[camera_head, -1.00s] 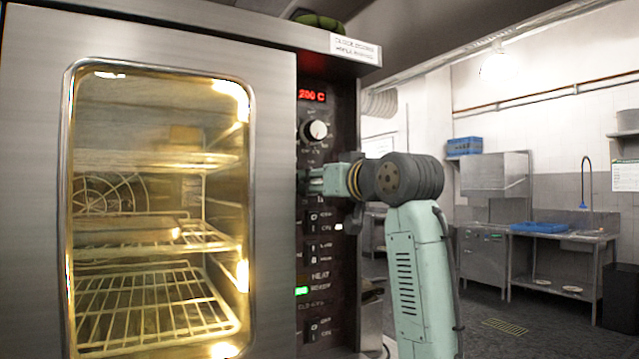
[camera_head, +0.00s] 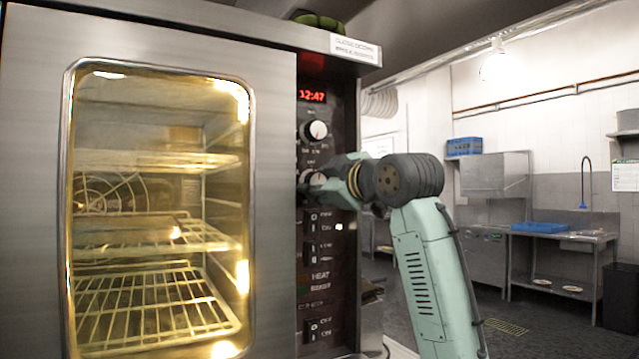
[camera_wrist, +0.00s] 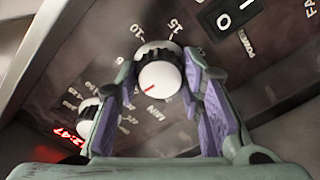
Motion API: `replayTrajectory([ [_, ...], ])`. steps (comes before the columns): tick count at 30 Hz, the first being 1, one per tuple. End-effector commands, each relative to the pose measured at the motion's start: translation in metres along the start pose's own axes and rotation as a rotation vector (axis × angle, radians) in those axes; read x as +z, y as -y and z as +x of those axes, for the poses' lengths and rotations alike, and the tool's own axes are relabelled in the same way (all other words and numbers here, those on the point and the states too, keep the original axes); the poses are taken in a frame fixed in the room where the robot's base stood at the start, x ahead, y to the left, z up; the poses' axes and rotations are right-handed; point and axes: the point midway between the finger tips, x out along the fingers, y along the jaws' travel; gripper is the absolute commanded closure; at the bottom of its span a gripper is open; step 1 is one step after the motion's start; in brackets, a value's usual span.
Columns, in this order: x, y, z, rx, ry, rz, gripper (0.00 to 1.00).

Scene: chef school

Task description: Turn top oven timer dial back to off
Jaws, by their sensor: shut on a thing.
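The timer dial (camera_wrist: 160,77) has a black knurled skirt, a white cap and a red mark. In the wrist view it sits between the two purple pads of my gripper (camera_wrist: 160,82), which is shut on it. Its red mark points to the lower left of that view, away from the 10 and 15 printed above the dial; MIN is printed below. In the head view the timer dial (camera_head: 318,179) is partly hidden by my gripper (camera_head: 314,184), which reaches in from the right. The oven (camera_head: 278,150) has a red display reading 12:47.
The temperature dial (camera_head: 316,130) is just above the timer dial; it also shows at lower left in the wrist view (camera_wrist: 88,112). Rocker switches (camera_head: 313,222) sit below, one close by in the wrist view (camera_wrist: 232,12). The oven door is shut. Open floor lies to the right.

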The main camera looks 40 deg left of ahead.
Motion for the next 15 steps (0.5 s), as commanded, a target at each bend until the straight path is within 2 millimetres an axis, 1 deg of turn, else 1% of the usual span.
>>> replayTrajectory([
  [6,0.0008,0.0013,0.0004,-0.003,0.002,-0.096,0.93],
  [15,0.0009,0.0011,0.0004,-0.003,0.002,-0.144,0.93],
])
